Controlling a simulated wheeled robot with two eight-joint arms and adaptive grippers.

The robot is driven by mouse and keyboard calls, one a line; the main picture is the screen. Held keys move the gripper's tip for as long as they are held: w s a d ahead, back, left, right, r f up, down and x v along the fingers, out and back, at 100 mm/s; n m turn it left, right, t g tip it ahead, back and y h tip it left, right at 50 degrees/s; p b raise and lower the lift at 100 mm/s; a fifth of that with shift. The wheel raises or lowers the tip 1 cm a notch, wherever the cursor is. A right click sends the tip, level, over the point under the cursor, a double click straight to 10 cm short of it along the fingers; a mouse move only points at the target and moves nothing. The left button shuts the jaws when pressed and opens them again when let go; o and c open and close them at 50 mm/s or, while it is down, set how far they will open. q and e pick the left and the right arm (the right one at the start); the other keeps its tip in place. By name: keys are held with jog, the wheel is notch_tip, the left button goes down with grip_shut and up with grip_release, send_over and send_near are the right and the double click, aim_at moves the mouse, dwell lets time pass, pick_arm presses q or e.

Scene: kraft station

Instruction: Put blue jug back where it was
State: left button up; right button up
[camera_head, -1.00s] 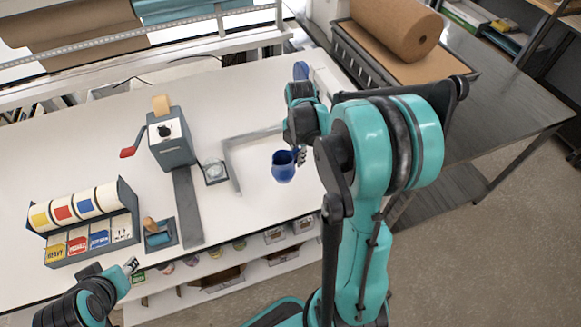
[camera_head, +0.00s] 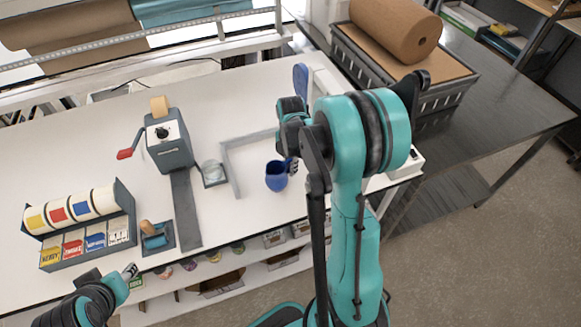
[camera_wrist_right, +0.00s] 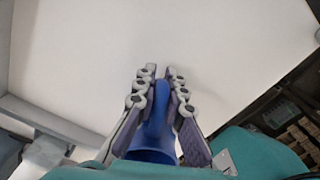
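The blue jug (camera_head: 276,176) is near the right part of the white table, just right of the grey L-shaped frame in the head view. My right gripper (camera_head: 292,166) is at the jug's right side. In the right wrist view my right gripper (camera_wrist_right: 160,85) has its fingers on both sides of a narrow blue part of the jug (camera_wrist_right: 152,140), closed on it. Whether the jug's base touches the table cannot be told. My left gripper (camera_head: 131,271) is at the table's front edge, lower left, small in view; its finger opening is unclear.
A grey device with a red crank (camera_head: 168,145) and a rack of coloured rolls (camera_head: 80,225) stand further left. A blue paddle-shaped thing (camera_head: 300,78) is behind my right arm.

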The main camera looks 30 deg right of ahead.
jog(key=o, duration=0.4)
jog(key=shift+r, duration=0.1)
jog(key=shift+r+p, duration=0.35)
notch_tip(320, 180, up, 11)
jog(key=shift+r+p, duration=0.15)
jog(key=shift+p, duration=1)
jog(key=s+a+r+m+t, duration=0.1)
jog(key=s+a+m+t, duration=0.1)
jog(key=s+a+m, duration=0.2)
jog(key=s+a+r+m+t, duration=0.2)
jog(key=s+a+m, duration=0.2)
jog(key=a+m, duration=0.3)
jog(key=s+a+r+m+t, duration=0.1)
jog(key=s+a+m+t, duration=0.2)
jog(key=m, duration=0.5)
jog(key=shift+s+a+r+m, duration=0.15)
jog(key=shift+s+a+m, duration=0.1)
jog(key=shift+a, duration=0.4)
jog(key=shift+s+a+r+m, duration=0.15)
jog(key=shift+s+a, duration=0.1)
jog(key=shift+a, duration=0.4)
